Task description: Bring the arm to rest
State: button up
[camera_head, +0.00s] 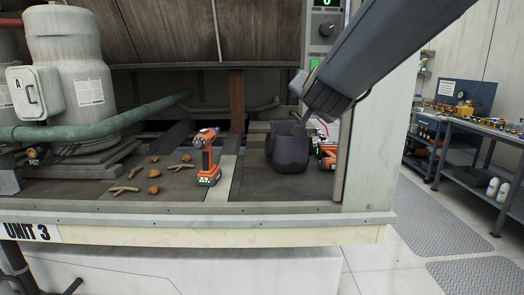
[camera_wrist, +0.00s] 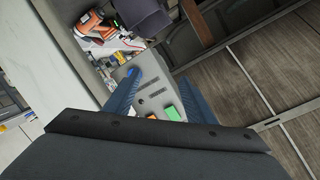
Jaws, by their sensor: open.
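My arm reaches in from the upper right in the head view. Its end hangs in front of the control box at the back right of the unit, and the jaws are hard to make out there. In the wrist view my gripper (camera_wrist: 159,77) has its two blue fingers apart with nothing held between them. Behind the fingers is a grey control panel (camera_wrist: 152,98) with a blue knob, a green part and an orange part.
An orange drill (camera_head: 207,160) stands upright on the deck. A dark bag (camera_head: 287,150) is below my arm's end, beside a second orange tool (camera_head: 327,160). Twigs and brown lumps (camera_head: 153,173) lie at left. A pale post (camera_head: 368,150) stands at right.

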jog(key=s+f+n+g+y, duration=0.1)
jog(key=s+f+n+g, duration=0.1)
jog(key=s+f, duration=0.35)
jog(key=s+d+f+n+g, duration=0.1)
jog(key=s+f+g, duration=0.15)
jog(key=f, duration=0.65)
jog(key=s+f+n+g+y, duration=0.1)
jog(key=s+f+n+g, duration=0.2)
jog(key=f, duration=0.4)
jog(key=s+d+f+n+g, duration=0.1)
jog(key=s+f+g, duration=0.1)
jog(key=s+f, duration=0.2)
jog(key=s+d+f+g+h, duration=0.1)
jog(key=s+d+f+g, duration=0.1)
jog(key=s, duration=0.9)
jog(key=s+d+f+n+g, duration=0.1)
jog(key=s+d+f+g, duration=0.1)
jog(key=s+f, duration=0.4)
jog(key=shift+s+f+n+g, duration=0.3)
jog(key=shift+s+f+g, duration=0.1)
jog(key=shift+s+g, duration=0.4)
jog(key=shift+w, duration=0.2)
